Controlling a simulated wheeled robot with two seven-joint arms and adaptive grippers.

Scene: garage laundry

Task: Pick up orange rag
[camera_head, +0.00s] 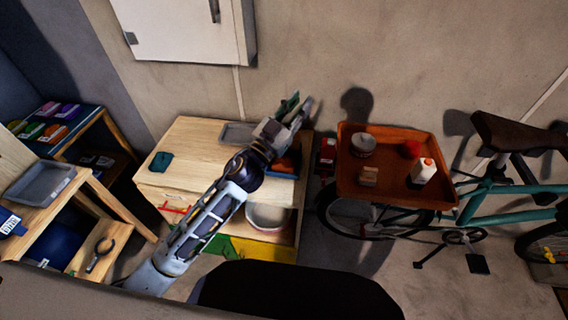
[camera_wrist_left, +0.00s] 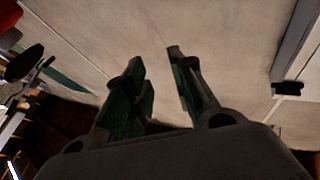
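An orange patch (camera_head: 284,165), possibly the orange rag, lies at the right end of the wooden workbench (camera_head: 195,135). My left forearm partly hides it, so I cannot tell its full shape. My left gripper (camera_head: 296,108) is raised above the bench's back right corner, past the orange patch and apart from it. In the left wrist view my left gripper (camera_wrist_left: 155,62) has its two fingers spread with nothing between them, facing the wall. My right gripper is not in view.
A teal cloth-like item (camera_head: 160,161) and a grey tray (camera_head: 238,133) are on the bench. An orange-brown tray (camera_head: 385,190) with a bottle (camera_head: 423,172) and small items stands right, by a bicycle (camera_head: 500,190). A wall cabinet (camera_head: 185,28) hangs above. Shelves stand left.

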